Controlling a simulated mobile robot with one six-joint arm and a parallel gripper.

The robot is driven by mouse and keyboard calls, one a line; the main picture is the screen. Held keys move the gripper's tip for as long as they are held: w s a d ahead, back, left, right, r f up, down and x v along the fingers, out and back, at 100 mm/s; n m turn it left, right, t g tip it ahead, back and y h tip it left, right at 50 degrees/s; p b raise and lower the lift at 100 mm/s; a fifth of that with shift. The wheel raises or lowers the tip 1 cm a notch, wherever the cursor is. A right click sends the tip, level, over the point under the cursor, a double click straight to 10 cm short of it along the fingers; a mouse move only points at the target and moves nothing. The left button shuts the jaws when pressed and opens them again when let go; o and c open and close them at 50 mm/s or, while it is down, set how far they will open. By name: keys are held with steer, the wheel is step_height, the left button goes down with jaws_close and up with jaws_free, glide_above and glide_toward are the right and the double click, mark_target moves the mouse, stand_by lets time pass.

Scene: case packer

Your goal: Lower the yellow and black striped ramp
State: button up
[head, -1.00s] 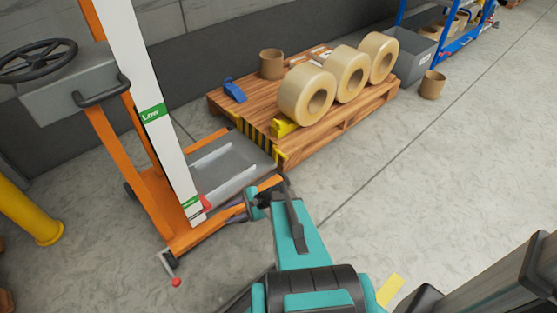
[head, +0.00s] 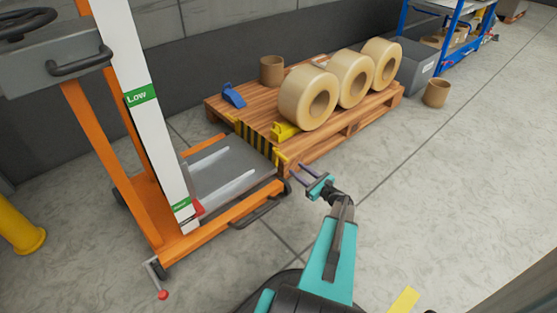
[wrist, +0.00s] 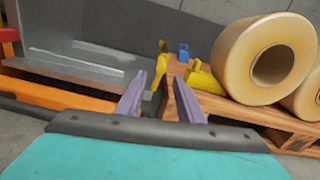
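The yellow and black striped ramp (head: 255,142) stands as a narrow band between the grey lift platform (head: 230,170) and the wooden pallet (head: 335,138). A yellow tab (head: 282,158) shows at its near end. My gripper (head: 298,173) is open and empty, a little to the right of this tab, with its fingers pointing at it. In the wrist view, the yellow tab (wrist: 160,62) shows beyond and between the two purple fingertips (wrist: 157,85), apart from them. The ramp's striped face is not clear there.
Three tape rolls (head: 308,97), a yellow wedge (head: 286,131), a blue wedge (head: 233,95) and a brown roll (head: 271,70) sit on the pallet. The orange lift frame (head: 235,208) is left of my arm.

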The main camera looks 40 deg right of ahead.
mark_target(276, 153)
steer(key=shift+s+d, duration=0.1)
steer(key=shift+d, duration=0.05)
steer(key=w+b, duration=0.1)
steer(key=w, duration=0.3)
steer(key=w+b, duration=0.2)
steer(key=w, duration=0.2)
steer(key=w+b, duration=0.1)
steer(key=w, duration=0.3)
steer(key=shift+w+d+f, duration=0.1)
steer(key=shift+w+d, duration=0.25)
steer(key=shift+d, duration=0.05)
steer(key=shift+w+b, duration=0.4)
steer(key=shift+w, duration=0.15)
